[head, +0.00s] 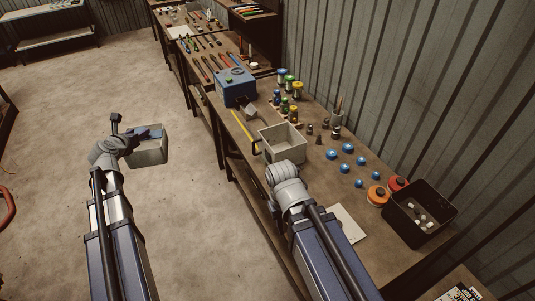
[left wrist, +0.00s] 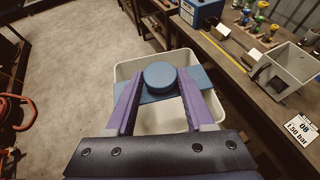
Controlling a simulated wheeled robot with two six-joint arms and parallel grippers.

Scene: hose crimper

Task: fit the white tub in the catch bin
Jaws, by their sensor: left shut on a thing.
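The white tub (head: 150,152) hangs in the air over the floor, left of the bench, in the head view. In the left wrist view the tub (left wrist: 122,73) is open-topped, with a blue bar and round blue knob (left wrist: 160,75) across it. My left gripper (head: 142,134) is shut on the tub by this blue part, with a finger on each side of the knob. A pale open bin (head: 283,142), which I take for the catch bin, stands on the bench to the right, apart from the tub. My right arm shows in the head view, but its fingers do not.
A blue machine (head: 236,86) stands on the bench (head: 385,158) behind the bin. Blue domes (head: 346,148), orange reels (head: 377,195) and a black box (head: 419,213) of small pale parts lie to the right. The floor around the tub is clear.

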